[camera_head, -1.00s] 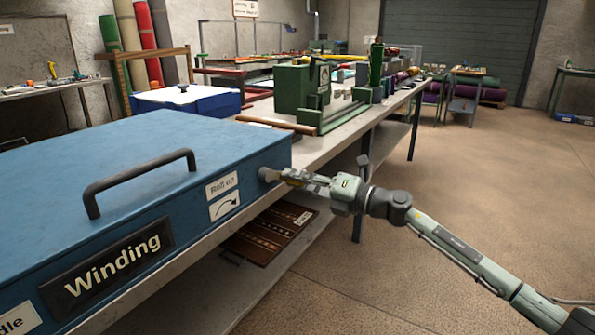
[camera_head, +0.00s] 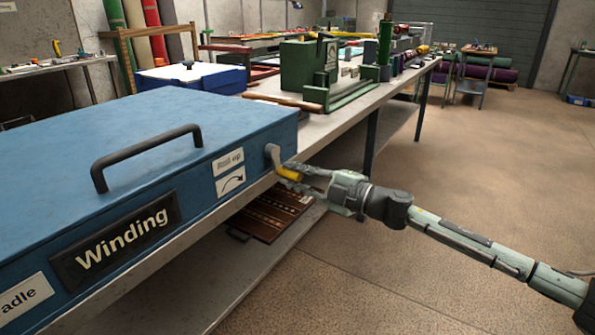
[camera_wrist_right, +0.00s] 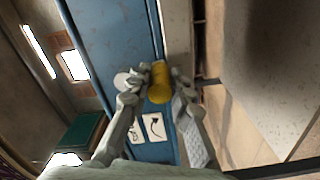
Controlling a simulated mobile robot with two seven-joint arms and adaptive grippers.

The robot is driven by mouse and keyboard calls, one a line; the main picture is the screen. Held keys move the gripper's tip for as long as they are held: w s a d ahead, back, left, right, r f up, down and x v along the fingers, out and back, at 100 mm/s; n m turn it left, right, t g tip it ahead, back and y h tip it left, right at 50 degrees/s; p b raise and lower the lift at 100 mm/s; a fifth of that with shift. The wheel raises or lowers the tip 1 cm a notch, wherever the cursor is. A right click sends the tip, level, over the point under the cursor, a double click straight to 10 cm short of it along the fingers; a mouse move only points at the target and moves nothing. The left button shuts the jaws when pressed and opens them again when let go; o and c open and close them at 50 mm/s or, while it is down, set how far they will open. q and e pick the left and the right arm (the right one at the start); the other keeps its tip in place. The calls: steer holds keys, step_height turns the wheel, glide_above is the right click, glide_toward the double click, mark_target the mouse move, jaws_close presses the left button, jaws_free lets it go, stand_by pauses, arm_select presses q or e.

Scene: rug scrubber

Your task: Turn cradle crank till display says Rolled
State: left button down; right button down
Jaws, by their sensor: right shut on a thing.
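The blue cradle box (camera_head: 110,160) with the sign "Winding" (camera_head: 118,240) sits on the bench at left in the head view. Its crank has a grey arm (camera_head: 272,156) and a yellow handle (camera_head: 289,173) on the right end of the front face. My right gripper (camera_head: 292,177) is shut on the yellow handle. In the right wrist view the yellow handle (camera_wrist_right: 159,82) lies between the fingers of the right gripper (camera_wrist_right: 160,100). A "Roll up" label with a curved arrow (camera_head: 230,181) is beside the crank. My left gripper is not in view.
A black carry handle (camera_head: 147,155) stands on the box lid. A brown patterned board (camera_head: 272,212) lies on the shelf below. A green machine (camera_head: 312,75) stands farther along the bench (camera_head: 325,127). The floor at right is clear.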

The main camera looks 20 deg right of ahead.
mark_target(277, 155)
steer(key=s+a+r+m, duration=0.1)
steer(key=r+m, duration=0.1)
steer(key=m, duration=0.6)
steer(key=s+a+r+m, duration=0.1)
steer(key=a+r+m, duration=0.1)
steer(key=m, duration=0.7)
steer(key=s+a+r+m, duration=0.1)
steer(key=r+m, duration=0.2)
steer(key=m, duration=0.5)
steer(key=shift+s+a+r, duration=0.3)
steer(key=shift+a, duration=0.05)
steer(key=shift+w+d+r+m, duration=0.25)
steer(key=shift+d+r+m, duration=0.15)
steer(key=shift+m, duration=0.95)
steer(key=shift+w+d+r+m, duration=0.25)
steer(key=shift+r+m, duration=0.2)
steer(key=shift+m, duration=0.95)
steer(key=shift+w+d+r+m, duration=0.25)
steer(key=shift+d+r+m, duration=0.15)
steer(key=shift+m, duration=0.95)
steer(key=c, duration=1.4)
jaws_free()
steer(key=shift+f, duration=0.1)
